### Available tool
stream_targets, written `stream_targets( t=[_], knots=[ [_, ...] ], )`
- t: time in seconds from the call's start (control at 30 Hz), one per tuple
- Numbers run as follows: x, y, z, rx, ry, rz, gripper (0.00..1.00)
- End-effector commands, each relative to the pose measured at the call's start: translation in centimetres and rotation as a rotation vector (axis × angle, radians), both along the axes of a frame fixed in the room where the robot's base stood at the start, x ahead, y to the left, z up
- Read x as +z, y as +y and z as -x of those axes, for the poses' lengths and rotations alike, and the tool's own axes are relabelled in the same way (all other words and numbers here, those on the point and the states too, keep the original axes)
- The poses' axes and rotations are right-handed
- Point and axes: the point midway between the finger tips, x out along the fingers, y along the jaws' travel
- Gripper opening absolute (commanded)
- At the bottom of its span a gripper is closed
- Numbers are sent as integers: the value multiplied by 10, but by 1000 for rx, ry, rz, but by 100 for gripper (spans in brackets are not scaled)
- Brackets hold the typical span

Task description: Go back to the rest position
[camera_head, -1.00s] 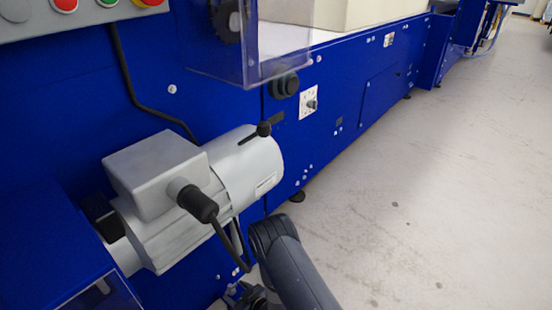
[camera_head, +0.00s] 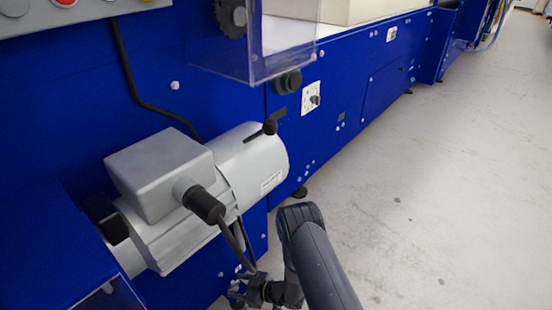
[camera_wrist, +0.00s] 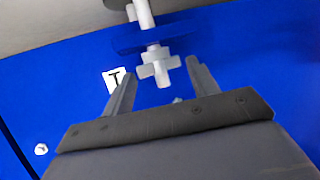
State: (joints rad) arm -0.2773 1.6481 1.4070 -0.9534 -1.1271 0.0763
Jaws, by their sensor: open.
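In the wrist view my gripper (camera_wrist: 158,85) is open, its two fingers apart with nothing held between them. A light grey cross-shaped knob (camera_wrist: 158,66) on a shaft shows just beyond the fingertips, in front of a blue panel; I cannot tell the exact gap. In the head view my gripper (camera_head: 245,288) is small and dark at the bottom, below the grey motor (camera_head: 230,170) and its cable. My dark grey arm rises from the bottom edge beside it.
The blue machine wall (camera_head: 370,95) runs along the left and back. A clear guard box (camera_head: 255,60) juts out above the motor. A control panel with buttons (camera_head: 66,3) is at top left. Bare concrete floor (camera_head: 440,190) lies open at the right.

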Motion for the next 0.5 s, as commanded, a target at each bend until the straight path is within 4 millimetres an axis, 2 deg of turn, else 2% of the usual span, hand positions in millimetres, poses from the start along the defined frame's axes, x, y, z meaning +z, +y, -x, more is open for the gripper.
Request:
stream_targets(
  t=[0.5],
  knots=[
    [-1,-2,-7,245,-2,1,56]
  ],
)
